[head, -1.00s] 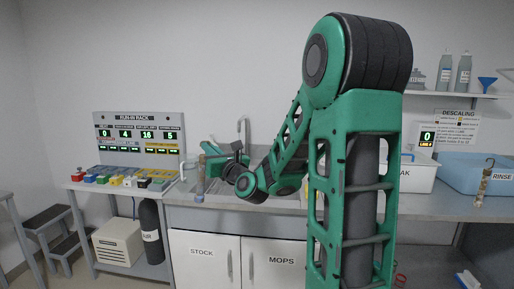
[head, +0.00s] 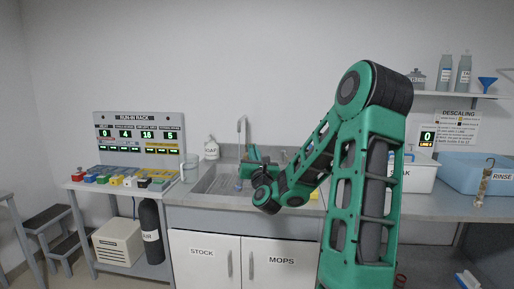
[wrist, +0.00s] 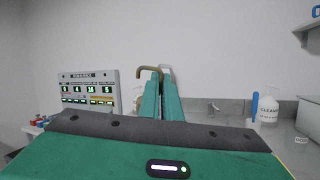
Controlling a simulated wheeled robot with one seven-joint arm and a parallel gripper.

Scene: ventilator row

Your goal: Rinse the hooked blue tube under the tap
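My gripper (head: 250,163) is over the sink (head: 212,181), close in front of the grey tap (head: 241,130). In the wrist view its two teal fingers (wrist: 163,98) are close together, with the brown, stained-looking hooked end of the tube (wrist: 150,71) standing above the fingertips. The tube appears gripped between them, upright with the hook to the left. In the head view a small blue part of the tube (head: 239,185) shows below the gripper; the rest is hidden. Whether water is running cannot be told.
A glass jar (head: 190,172) and a soap bottle (head: 211,149) stand left of the sink. The run-in rack (head: 140,135) is further left. A cleaner bottle (wrist: 268,110) is at right in the wrist view. The blue rinse tub (head: 470,172) is far right.

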